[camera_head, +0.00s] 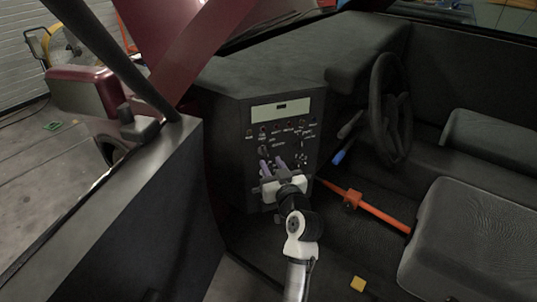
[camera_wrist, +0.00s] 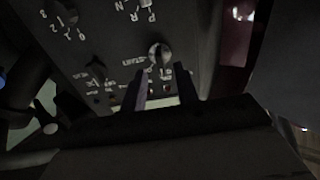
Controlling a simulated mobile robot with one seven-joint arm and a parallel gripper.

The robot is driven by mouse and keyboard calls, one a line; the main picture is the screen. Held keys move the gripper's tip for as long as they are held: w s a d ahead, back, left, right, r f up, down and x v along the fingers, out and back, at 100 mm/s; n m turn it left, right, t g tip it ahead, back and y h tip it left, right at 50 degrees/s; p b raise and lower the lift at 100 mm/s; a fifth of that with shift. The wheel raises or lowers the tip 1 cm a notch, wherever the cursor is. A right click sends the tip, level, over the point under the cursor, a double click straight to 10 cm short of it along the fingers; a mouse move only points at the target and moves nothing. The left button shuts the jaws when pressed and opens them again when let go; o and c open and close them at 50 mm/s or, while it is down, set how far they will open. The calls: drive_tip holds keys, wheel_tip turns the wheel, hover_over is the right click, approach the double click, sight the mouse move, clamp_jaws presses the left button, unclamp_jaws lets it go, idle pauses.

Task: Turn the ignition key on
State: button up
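The ignition switch (camera_wrist: 160,54), a small round metal piece with "START" and number marks around it, sits on the dark control panel (camera_wrist: 110,35). In the head view the same panel (camera_head: 262,133) faces me with small knobs and labels; I cannot pick out the key there. My gripper (camera_head: 271,162) is in front of the panel's lower left part. In the wrist view its two fingers (camera_wrist: 163,76) are apart, with the ignition switch just beyond the tips and roughly between them. I cannot tell whether the fingers touch it.
Other knobs (camera_wrist: 66,14) sit close by on the panel. A steering wheel (camera_head: 389,108) and a seat (camera_head: 470,240) are to the right. An orange bar (camera_head: 375,208) crosses the floor area. The dark door (camera_head: 130,215) stands at left.

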sight(268, 158)
drive_tip(key=shift+p+x, duration=0.3)
drive_tip(key=shift+x, duration=1.45)
clamp_jaws()
